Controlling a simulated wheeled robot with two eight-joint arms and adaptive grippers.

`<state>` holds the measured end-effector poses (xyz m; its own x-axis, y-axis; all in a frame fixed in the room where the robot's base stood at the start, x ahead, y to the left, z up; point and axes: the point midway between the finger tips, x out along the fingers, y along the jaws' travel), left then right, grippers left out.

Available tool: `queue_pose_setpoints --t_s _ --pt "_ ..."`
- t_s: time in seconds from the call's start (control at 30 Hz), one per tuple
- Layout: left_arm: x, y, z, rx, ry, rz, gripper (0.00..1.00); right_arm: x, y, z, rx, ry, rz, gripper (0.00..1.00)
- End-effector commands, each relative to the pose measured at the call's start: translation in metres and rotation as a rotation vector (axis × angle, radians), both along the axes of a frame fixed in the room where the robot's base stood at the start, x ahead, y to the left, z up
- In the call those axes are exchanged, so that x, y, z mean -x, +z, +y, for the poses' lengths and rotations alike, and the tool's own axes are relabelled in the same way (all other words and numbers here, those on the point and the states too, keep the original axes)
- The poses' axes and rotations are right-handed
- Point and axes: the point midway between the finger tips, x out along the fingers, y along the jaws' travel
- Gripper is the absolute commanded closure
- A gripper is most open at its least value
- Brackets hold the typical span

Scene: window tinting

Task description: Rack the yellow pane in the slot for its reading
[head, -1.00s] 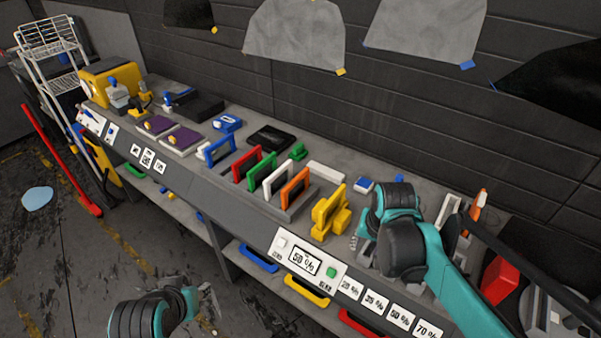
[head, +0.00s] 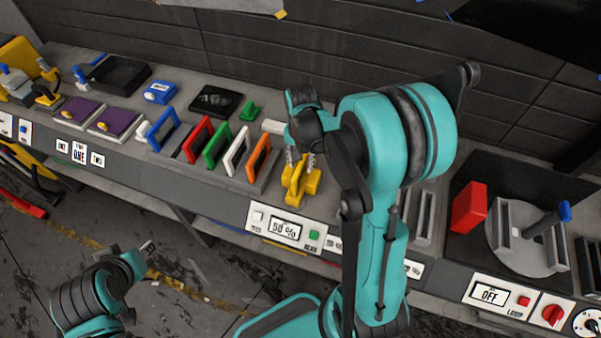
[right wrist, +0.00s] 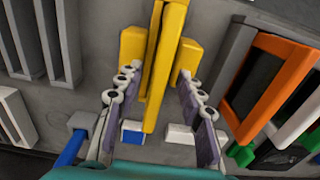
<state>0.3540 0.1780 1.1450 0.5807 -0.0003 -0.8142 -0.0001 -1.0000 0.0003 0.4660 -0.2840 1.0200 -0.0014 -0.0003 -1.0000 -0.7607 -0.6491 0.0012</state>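The yellow pane (right wrist: 164,60) stands upright in its yellow holder (right wrist: 133,50) on the bench. My right gripper (right wrist: 160,85) is open above it, its fingers on either side of the pane with gaps. In the head view the right gripper (head: 300,158) hides part of the yellow pane (head: 297,180). The meter display (head: 286,229) reads 50 %. Grey slotted racks (head: 425,215) stand right of my right arm; they also show in the right wrist view (right wrist: 50,40). Their percentage labels are mostly hidden by my arm. My left gripper (head: 147,247) is off the bench front, its opening unclear.
Orange (head: 259,158), white (head: 236,152), green (head: 217,144) and red (head: 198,138) frames stand left of the yellow pane. A red block (head: 468,205) and a round grey device (head: 527,238) with a blue-tipped lever are at the right.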

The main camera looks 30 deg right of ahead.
Motion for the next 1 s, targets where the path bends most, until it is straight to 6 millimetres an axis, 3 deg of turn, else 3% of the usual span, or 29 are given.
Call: queue_pose_setpoints --t_s 0.1,0.33,0.47,0.5,0.83,1.0 --pt "0.0 -0.003 0.0 0.0 0.0 0.0 0.66 0.0 -0.01 0.0 0.0 0.0 0.0 0.62" --pt "0.0 -0.002 0.0 0.0 0.0 0.0 0.66 0.0 -0.01 0.0 0.0 0.0 0.0 0.62" --pt "0.0 -0.002 0.0 0.0 0.0 0.0 0.66 0.0 -0.01 0.0 0.0 0.0 0.0 0.96" --pt "0.0 -0.002 0.0 0.0 0.0 0.0 0.66 0.0 -0.01 0.0 0.0 0.0 0.0 1.0" --pt "0.0 -0.002 0.0 0.0 0.0 0.0 0.66 0.0 -0.009 0.0 0.0 0.0 0.0 1.0" --pt "0.0 0.004 0.0 0.0 0.0 0.0 0.66 0.0 0.012 0.0 0.0 0.0 0.0 1.0"
